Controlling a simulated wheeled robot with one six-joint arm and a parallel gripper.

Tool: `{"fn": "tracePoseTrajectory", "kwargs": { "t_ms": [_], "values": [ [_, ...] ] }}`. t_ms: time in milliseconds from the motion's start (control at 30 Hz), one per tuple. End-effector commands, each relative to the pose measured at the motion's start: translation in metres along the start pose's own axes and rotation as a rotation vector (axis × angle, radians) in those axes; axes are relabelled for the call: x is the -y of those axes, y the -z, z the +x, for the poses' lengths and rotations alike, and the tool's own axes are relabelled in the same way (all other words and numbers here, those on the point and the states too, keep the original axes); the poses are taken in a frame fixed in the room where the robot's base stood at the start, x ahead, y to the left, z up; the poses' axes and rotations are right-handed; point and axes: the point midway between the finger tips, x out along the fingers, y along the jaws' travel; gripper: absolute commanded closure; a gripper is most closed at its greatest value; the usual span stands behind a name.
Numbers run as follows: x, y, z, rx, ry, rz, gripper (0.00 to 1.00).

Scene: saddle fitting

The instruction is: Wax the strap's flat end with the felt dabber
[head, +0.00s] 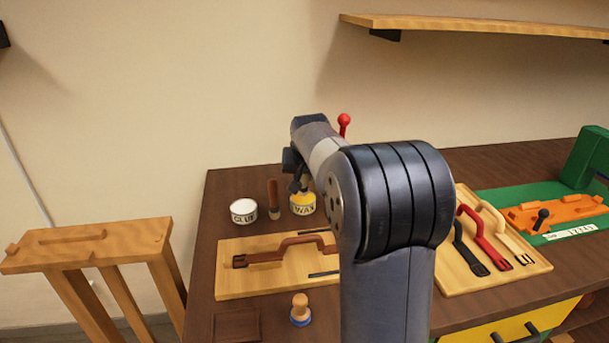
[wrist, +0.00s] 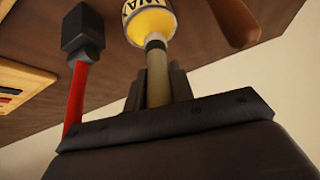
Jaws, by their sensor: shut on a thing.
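My gripper (head: 298,186) is shut on the felt dabber, whose pale handle (wrist: 157,80) stands between the fingers in the wrist view. The dabber's dark-banded lower end is over or in the yellow wax of the wax pot (head: 303,209); I cannot tell whether it touches. The pot also shows in the wrist view (wrist: 150,22). The brown strap (head: 270,256) lies on a light wooden board (head: 235,288) in front of the pots, arched in the middle.
A glue pot (head: 243,211) and a brown-handled tool (head: 273,199) stand left of the wax. A red-handled mallet (wrist: 83,65) is near my gripper. A stamp (head: 300,311) stands at the front. A board with several straps (head: 452,277) lies right of my arm.

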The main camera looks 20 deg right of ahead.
Motion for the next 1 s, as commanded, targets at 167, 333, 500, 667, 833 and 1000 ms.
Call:
{"fn": "tracePoseTrajectory", "kwargs": {
  "t_ms": [167, 333, 500, 667, 833, 1000],
  "values": [
    [0.0000, -0.0002, 0.0003, 0.000, 0.000, 0.000, 1.00],
    [-0.0002, -0.0014, 0.0020, 0.000, 0.000, 0.000, 1.00],
    [-0.0003, -0.0026, 0.0037, 0.000, 0.000, 0.000, 1.00],
    [-0.0004, -0.0037, 0.0053, 0.000, 0.000, 0.000, 1.00],
    [-0.0006, -0.0049, 0.0070, 0.000, 0.000, 0.000, 1.00],
    [-0.0007, -0.0061, 0.0087, 0.000, 0.000, 0.000, 1.00]
  ]
}}
